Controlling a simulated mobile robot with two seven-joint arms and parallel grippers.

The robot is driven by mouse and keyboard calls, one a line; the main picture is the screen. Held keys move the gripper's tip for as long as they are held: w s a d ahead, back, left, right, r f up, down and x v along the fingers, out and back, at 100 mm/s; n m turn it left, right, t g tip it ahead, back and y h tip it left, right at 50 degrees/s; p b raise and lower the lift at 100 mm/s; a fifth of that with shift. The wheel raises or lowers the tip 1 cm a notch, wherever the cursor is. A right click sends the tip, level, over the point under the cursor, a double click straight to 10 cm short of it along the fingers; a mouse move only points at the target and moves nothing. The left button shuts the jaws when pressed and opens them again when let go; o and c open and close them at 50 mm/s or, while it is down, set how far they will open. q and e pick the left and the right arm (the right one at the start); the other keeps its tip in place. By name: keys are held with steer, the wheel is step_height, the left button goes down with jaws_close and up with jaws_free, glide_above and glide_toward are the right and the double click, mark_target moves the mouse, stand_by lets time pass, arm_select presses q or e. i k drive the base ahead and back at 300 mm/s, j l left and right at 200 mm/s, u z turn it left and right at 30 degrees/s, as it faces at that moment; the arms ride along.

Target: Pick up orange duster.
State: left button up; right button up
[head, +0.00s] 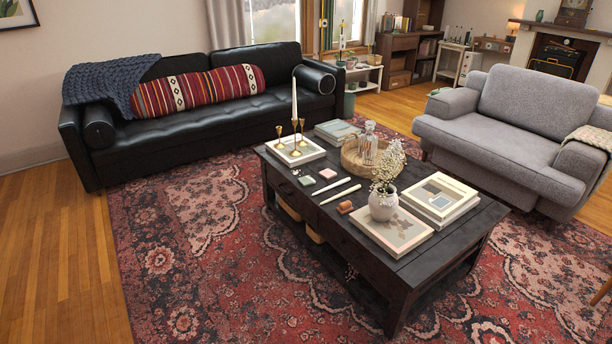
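A small orange-brown block (345,207), which looks like the orange duster, lies on the dark coffee table (398,267) near its front long edge. It sits left of the white vase (383,205) and the large flat book (390,229). Nothing covers it from this view. Two pale pen-like sticks (340,195) lie just left of and behind it. Neither of my grippers is in view.
The table also bears a candle tray (312,154), a woven tray with a glass decanter (368,136) and stacked books (440,199). A black sofa (200,138) stands behind and a grey armchair (515,120) at right. The patterned rug (190,265) in front is clear.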

mark_target(344, 208)
steer(key=i+l, duration=1.15)
steer(key=i+l+u, duration=0.05)
steer(key=l, duration=0.05)
